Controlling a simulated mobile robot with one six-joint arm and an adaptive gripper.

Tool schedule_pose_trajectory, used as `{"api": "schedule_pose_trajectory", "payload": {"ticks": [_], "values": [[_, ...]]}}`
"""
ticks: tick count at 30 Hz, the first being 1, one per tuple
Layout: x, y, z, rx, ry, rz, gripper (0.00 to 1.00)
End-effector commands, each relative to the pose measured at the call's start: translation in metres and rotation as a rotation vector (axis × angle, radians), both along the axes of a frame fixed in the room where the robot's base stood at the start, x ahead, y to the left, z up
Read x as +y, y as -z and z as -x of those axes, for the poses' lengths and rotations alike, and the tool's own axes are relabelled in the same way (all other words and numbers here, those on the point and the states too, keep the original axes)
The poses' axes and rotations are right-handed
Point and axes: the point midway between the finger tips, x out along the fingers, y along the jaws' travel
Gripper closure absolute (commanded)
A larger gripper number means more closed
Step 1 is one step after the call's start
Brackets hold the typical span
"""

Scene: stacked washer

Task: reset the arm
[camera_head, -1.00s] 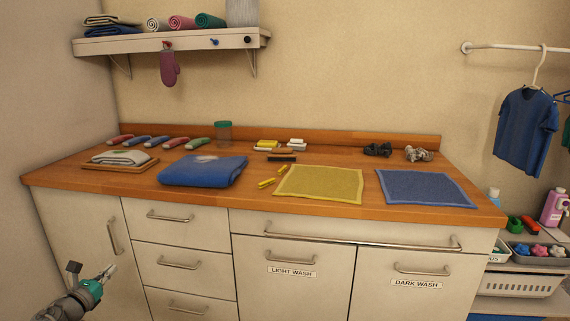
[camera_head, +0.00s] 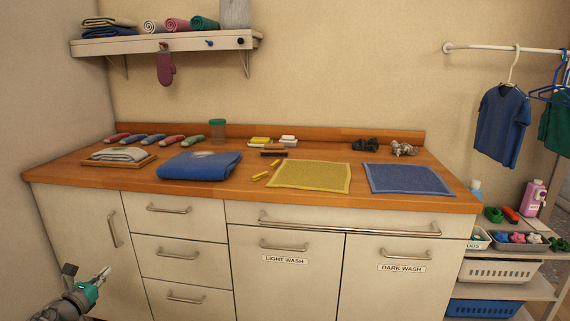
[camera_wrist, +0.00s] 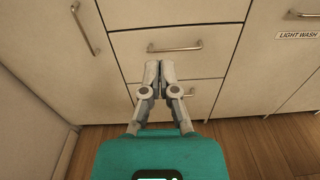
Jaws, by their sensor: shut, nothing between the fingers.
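My gripper (camera_head: 104,272) is at the lower left in the head view, in front of the cabinet below the counter. It points up and to the right, with the teal body behind it. In the wrist view my gripper (camera_wrist: 159,66) has its two grey fingers together, with nothing between them. Beyond the fingers are the drawer fronts (camera_wrist: 190,65). No contact with the cabinet can be made out.
A wooden counter (camera_head: 330,200) carries a folded blue cloth (camera_head: 200,167), a yellow mat (camera_head: 310,176) and a blue mat (camera_head: 408,179). Cabinet handles (camera_head: 112,230) stick out below. A shelf cart (camera_head: 500,290) stands at the right. Bare floor (camera_wrist: 260,150) shows beside my gripper.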

Motion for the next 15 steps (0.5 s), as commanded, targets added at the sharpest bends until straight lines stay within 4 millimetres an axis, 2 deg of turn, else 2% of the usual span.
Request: {"api": "schedule_pose_trajectory", "payload": {"ticks": [8,15], "values": [[-0.032,0.009,-0.018,0.035,0.050,-0.073,1.00],[-0.078,0.022,-0.041,0.084,0.128,-0.185,1.00]]}}
